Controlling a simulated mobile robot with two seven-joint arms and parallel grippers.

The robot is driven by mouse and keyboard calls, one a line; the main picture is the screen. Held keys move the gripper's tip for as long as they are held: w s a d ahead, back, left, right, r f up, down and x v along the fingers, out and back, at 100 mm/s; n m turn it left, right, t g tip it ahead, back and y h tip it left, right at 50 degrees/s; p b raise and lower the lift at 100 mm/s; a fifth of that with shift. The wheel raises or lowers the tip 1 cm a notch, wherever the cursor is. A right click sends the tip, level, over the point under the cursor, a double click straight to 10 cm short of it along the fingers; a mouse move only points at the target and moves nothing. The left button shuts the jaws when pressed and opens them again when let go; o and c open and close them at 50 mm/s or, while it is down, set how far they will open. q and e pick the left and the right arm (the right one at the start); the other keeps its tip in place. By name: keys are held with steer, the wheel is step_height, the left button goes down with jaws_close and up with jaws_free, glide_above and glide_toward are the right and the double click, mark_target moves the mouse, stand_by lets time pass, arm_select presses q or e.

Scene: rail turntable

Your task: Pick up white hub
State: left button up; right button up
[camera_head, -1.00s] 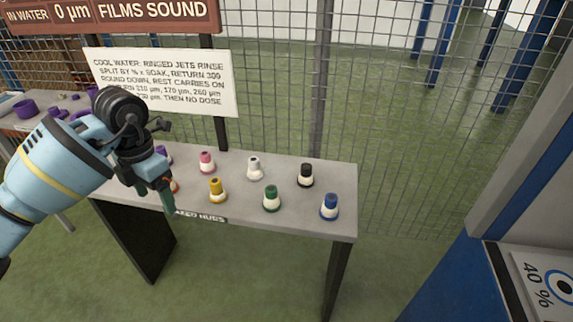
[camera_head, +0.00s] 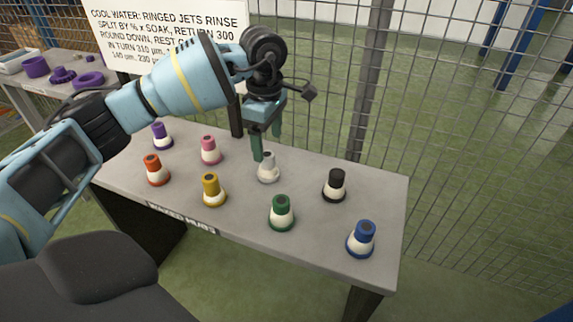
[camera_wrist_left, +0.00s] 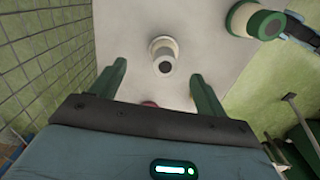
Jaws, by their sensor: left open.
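The white hub (camera_head: 268,168) stands upright on the grey table, in the back row between the pink hub and the black hub. My left gripper (camera_head: 266,146) is open and empty, with its green fingers pointing down just above and behind the white hub. In the left wrist view the white hub (camera_wrist_left: 163,54) lies ahead of the gap between the two fingertips (camera_wrist_left: 158,75), apart from both. My right gripper is not in view.
Near it stand the pink hub (camera_head: 210,150), yellow hub (camera_head: 212,190), green hub (camera_head: 281,213) and black hub (camera_head: 335,185). The blue hub (camera_head: 361,240) is near the table's right end. A wire fence (camera_head: 440,130) rises behind the table.

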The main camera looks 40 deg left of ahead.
mark_target(268, 166)
arm_select(q)
steer(key=shift+s+f, duration=0.15)
steer(key=shift+s, duration=0.05)
steer(key=shift+s+d+f+b, duration=0.1)
steer(key=shift+f+b, duration=0.2)
steer(key=shift+f, duration=1.6)
steer(key=shift+s+f+b, duration=0.1)
steer(key=shift+f+b, duration=0.15)
steer(key=shift+f, duration=1.6)
steer(key=shift+c, duration=0.2)
steer(key=c, duration=1.3)
step_height(268, 166, up, 10)
steer(key=shift+r+p, duration=0.1)
steer(key=shift+p, duration=0.65)
